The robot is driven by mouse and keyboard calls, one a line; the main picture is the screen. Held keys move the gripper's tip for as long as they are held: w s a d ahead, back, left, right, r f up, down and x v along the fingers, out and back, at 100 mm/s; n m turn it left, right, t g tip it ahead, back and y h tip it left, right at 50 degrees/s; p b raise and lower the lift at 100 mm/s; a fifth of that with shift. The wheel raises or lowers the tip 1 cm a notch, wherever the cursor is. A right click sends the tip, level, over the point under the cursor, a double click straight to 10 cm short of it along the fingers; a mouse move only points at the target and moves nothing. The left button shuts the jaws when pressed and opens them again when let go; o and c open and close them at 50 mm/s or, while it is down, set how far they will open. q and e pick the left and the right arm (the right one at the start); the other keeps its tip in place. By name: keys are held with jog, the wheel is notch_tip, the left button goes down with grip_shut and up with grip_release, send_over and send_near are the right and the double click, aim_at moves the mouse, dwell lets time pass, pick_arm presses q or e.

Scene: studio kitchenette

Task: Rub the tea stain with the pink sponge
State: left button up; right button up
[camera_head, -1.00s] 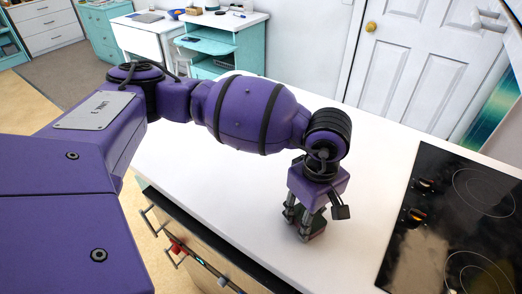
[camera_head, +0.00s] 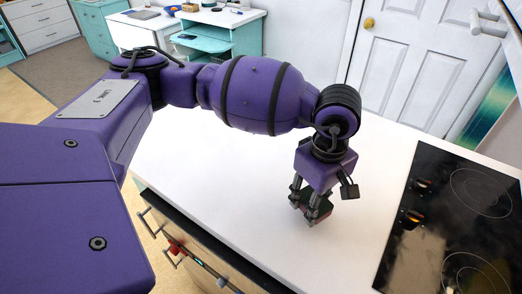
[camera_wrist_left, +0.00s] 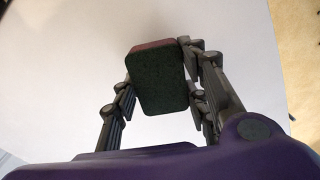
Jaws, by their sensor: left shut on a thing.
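The pink sponge (camera_wrist_left: 162,82) shows in the left wrist view as a block with a dark green scouring face and a thin pinkish-red edge at the top. My left gripper (camera_head: 311,213) is shut on it, with one finger on each side. In the head view the gripper points down over the white counter (camera_head: 245,195), and the sponge is a small dark and reddish patch mostly hidden between the fingers. I cannot tell whether the sponge touches the counter. No tea stain can be made out in these views. My right gripper is not in view.
A black cooktop (camera_head: 455,225) with knobs lies to the right of the gripper. Drawers (camera_head: 190,258) with handles run below the counter's front edge. A white door (camera_head: 425,60) stands behind. The counter around the gripper looks clear.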

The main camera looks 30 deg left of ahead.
pick_arm(q)
jog(key=shift+r+p, duration=0.8)
jog(key=shift+r, duration=1.55)
jog(key=shift+w, duration=0.1)
jog(key=shift+f, duration=0.15)
